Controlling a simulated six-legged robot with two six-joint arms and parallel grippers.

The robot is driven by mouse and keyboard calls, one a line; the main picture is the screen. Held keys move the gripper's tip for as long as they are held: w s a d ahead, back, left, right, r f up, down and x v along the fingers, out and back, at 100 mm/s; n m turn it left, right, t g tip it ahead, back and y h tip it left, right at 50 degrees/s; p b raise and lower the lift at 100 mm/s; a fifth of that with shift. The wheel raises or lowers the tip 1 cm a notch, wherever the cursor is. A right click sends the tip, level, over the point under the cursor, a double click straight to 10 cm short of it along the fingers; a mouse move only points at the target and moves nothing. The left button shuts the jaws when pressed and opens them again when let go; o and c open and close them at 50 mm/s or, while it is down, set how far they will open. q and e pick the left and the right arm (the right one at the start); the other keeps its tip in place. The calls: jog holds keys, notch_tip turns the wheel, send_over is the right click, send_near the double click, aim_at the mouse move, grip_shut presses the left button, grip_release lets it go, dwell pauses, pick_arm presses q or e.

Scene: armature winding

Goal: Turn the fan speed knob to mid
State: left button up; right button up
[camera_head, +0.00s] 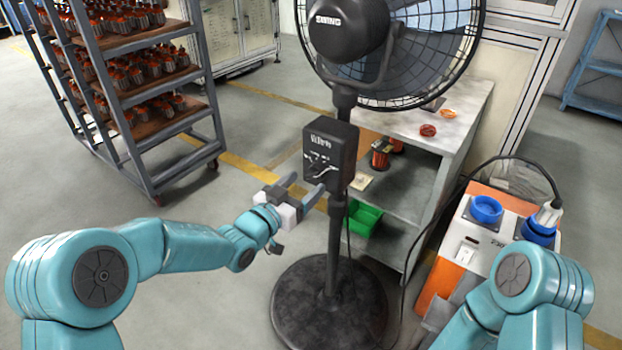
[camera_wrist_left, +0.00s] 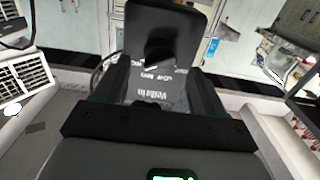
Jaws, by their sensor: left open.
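The black fan control box (camera_head: 331,153) sits on the fan's pole, with white lettering and a dial scale on its front. The fan speed knob (camera_head: 318,168) is small in the head view, and its setting cannot be read. In the left wrist view the dark knob (camera_wrist_left: 160,52) stands out from the box (camera_wrist_left: 178,22), between and beyond my fingers. My left gripper (camera_head: 305,185) is open, its two fingers pointing at the box's front just below the knob. I cannot tell whether they touch it. My right arm shows at the lower right, but its gripper is out of view.
The fan's round base (camera_head: 328,312) stands on the floor below. Behind it is a workbench (camera_head: 455,125) with a green bin (camera_head: 363,219). An orange and white power unit (camera_head: 468,240) stands at the right. A rack (camera_head: 150,100) of parts stands at the left.

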aim_at(312, 178)
pick_arm(q)
jog(key=shift+x, duration=1.85)
jog(key=c, duration=1)
jog(key=shift+c, duration=0.2)
